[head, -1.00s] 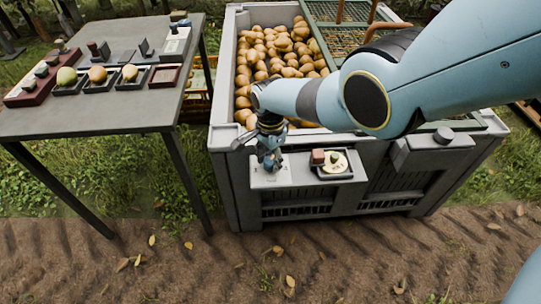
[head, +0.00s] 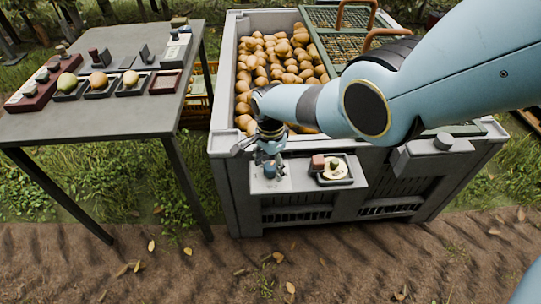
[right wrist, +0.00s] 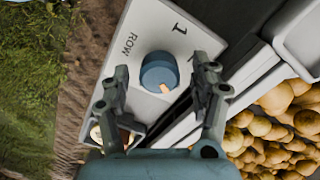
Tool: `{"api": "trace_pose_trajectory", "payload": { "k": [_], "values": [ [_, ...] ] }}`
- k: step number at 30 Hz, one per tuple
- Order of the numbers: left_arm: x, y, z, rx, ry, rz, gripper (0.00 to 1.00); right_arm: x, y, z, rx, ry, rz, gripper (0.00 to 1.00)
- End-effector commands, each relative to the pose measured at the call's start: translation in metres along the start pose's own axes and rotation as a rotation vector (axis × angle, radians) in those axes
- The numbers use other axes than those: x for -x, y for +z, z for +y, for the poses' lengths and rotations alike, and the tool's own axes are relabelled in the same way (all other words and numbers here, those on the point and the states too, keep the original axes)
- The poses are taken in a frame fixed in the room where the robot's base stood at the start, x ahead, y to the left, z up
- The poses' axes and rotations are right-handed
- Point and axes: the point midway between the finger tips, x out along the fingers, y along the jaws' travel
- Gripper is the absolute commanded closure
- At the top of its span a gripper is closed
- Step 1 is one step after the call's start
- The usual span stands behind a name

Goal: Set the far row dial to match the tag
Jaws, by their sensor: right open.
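A blue round dial (right wrist: 160,72) with an orange pointer mark sits on a pale plate (right wrist: 138,30) printed "ROW" and "1". The mark points toward the lower right in the right wrist view. In the head view the dial (head: 270,170) is on the shelf at the front of the grey bin. My right gripper (right wrist: 158,88) is open, with its fingers on either side of the dial and apart from it in the picture; in the head view it (head: 270,158) is just above the dial. I cannot make out a readable tag. My left gripper is not in view.
A dark tray (head: 346,181) with a cut pear and a reddish block is right beside the plate. The grey bin (head: 228,120) full of pears stands behind. A grey table (head: 110,125) with small trays and a dark red block is at left.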

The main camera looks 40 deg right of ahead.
Motion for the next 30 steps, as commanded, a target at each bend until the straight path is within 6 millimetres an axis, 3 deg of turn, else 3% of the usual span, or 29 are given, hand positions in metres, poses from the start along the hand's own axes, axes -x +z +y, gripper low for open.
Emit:
{"api": "trace_pose_trajectory", "payload": {
  "k": [8,22,30],
  "values": [
    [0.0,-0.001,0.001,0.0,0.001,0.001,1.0,0.02,0.0,-0.001,0.0,-0.003,0.0,0.37],
    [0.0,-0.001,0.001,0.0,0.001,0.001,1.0,0.103,-0.001,-0.001,0.0,-0.002,0.001,0.37],
    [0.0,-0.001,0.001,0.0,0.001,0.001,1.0,0.119,0.0,0.001,0.0,0.002,0.001,0.37]
  ]
}}
